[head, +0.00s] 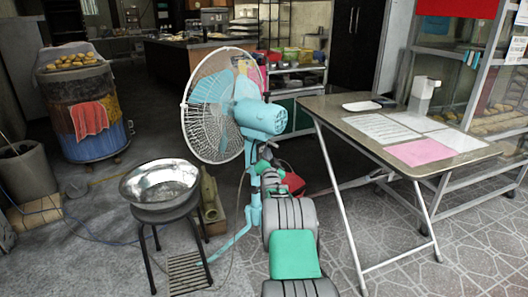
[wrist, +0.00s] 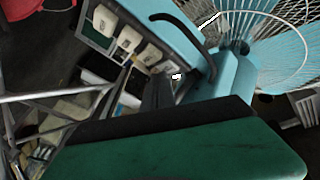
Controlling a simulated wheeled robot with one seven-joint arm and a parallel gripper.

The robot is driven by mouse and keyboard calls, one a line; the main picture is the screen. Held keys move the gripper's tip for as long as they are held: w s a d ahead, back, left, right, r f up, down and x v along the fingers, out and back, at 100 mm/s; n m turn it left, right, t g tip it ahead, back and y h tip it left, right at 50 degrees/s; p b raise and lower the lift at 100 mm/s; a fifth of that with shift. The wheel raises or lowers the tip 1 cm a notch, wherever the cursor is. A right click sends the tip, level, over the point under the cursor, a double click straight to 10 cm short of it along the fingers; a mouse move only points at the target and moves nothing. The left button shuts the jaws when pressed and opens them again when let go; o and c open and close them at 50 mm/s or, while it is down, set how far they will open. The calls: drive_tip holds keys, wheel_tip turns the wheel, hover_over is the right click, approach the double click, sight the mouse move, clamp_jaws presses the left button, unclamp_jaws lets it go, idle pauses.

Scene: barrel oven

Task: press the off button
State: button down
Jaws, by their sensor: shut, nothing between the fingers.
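The light-blue fan (head: 262,117) stands in the middle of the head view, its round cage facing left. In the wrist view its control panel (wrist: 180,45) runs diagonally, with a row of several pale buttons (wrist: 128,38) along it. I cannot read any labels, so I cannot tell which is the off button. My gripper (wrist: 163,90) is shut and empty, its dark fingers near the lower right end of the button row. Whether it touches a button is not clear. In the head view my arm hides the gripper and the front of the panel.
A folding table (head: 355,127) with papers stands close on the right. A metal bowl (head: 160,184) rests on a black stool at left. A barrel oven (head: 85,105) stands farther back left. Blue cables (head: 75,235) lie on the floor. The fan cage (wrist: 285,45) is close at upper right in the wrist view.

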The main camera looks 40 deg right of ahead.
drive_tip(key=shift+s, duration=0.1)
drive_tip(key=shift+s+d, duration=0.2)
drive_tip(key=shift+s, duration=0.5)
drive_tip(key=shift+s+d, duration=0.2)
drive_tip(key=shift+s, duration=0.6)
drive_tip(key=shift+s+d, duration=0.15)
drive_tip(key=shift+s, duration=0.7)
drive_tip(key=shift+s+d, duration=0.2)
drive_tip(key=shift+s, duration=0.6)
